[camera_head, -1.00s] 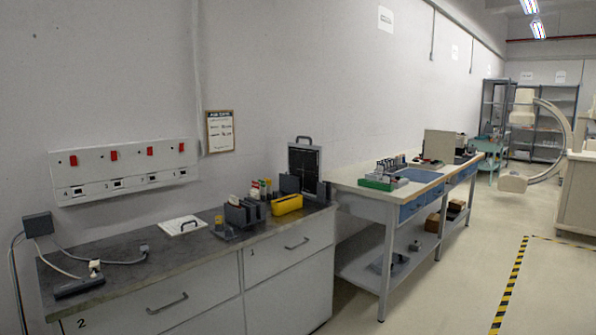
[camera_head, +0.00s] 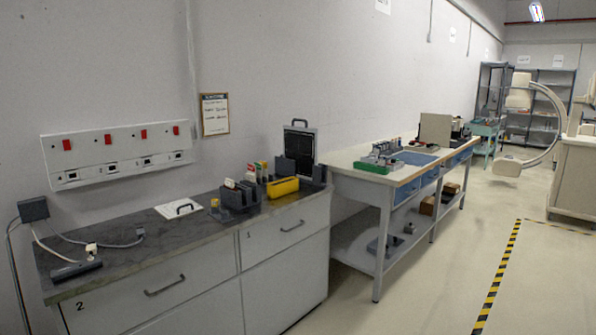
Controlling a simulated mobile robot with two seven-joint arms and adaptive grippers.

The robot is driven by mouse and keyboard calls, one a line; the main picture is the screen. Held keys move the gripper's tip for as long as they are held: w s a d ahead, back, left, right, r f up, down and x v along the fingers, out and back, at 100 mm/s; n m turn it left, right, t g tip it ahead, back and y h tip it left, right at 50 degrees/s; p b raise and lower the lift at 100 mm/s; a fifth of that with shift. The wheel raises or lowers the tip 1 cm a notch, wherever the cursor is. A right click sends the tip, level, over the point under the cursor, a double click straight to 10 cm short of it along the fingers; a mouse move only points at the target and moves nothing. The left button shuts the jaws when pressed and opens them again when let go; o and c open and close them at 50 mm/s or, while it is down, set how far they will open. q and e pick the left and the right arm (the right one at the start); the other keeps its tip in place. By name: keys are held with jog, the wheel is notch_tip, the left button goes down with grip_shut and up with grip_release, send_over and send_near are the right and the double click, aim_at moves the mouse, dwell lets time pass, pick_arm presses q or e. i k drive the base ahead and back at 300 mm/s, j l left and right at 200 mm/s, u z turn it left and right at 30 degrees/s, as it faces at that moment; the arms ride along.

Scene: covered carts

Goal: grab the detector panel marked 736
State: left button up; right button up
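A dark flat panel with a carrying handle (camera_head: 300,142) stands upright against the wall at the right end of the grey-topped counter. A white flat panel with a dark handle (camera_head: 179,209) lies on the same counter, left of the middle. No marking can be read on either one, so I cannot tell which is 736. Neither of my grippers is in view.
The counter (camera_head: 130,236) also holds a dark grey rack (camera_head: 240,196), a yellow box (camera_head: 282,188) and a cabled device (camera_head: 76,270). A blue-and-white workbench (camera_head: 345,178) stands to the right. The floor (camera_head: 430,270) is clear, with yellow-black tape (camera_head: 497,278).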

aim_at(300, 143)
jog(key=i+l+z, duration=0.1)
jog(key=i+z, duration=0.35)
jog(key=i, duration=0.85)
